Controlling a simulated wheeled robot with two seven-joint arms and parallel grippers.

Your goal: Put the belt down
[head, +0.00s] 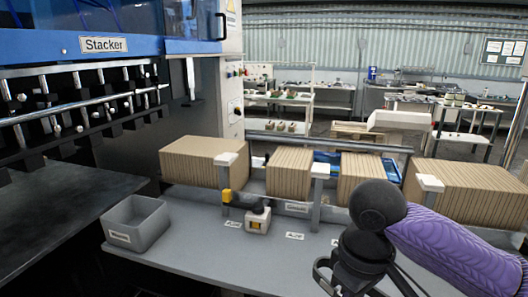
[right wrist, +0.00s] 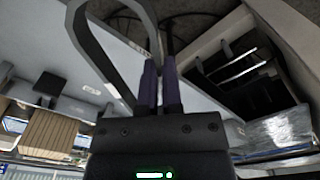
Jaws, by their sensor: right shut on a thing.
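The belt (right wrist: 88,40) is a dark grey band forming a large loop in the right wrist view. My right gripper (right wrist: 160,70) is shut on it, with the band running up and away from the two purple-sided fingers. In the head view my right arm comes in from the right, over the grey table, and part of a dark loop (head: 321,274) shows beside the black wrist. The fingertips are hidden there. My left gripper is in neither view.
A grey table (head: 190,262) carries an open grey bin (head: 150,232) at left and a small white-and-yellow device (head: 257,222) in the middle. Several cardboard stacks (head: 288,172) line its back, between white-topped posts (head: 318,172). The blue stacker machine (head: 130,40) stands at left.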

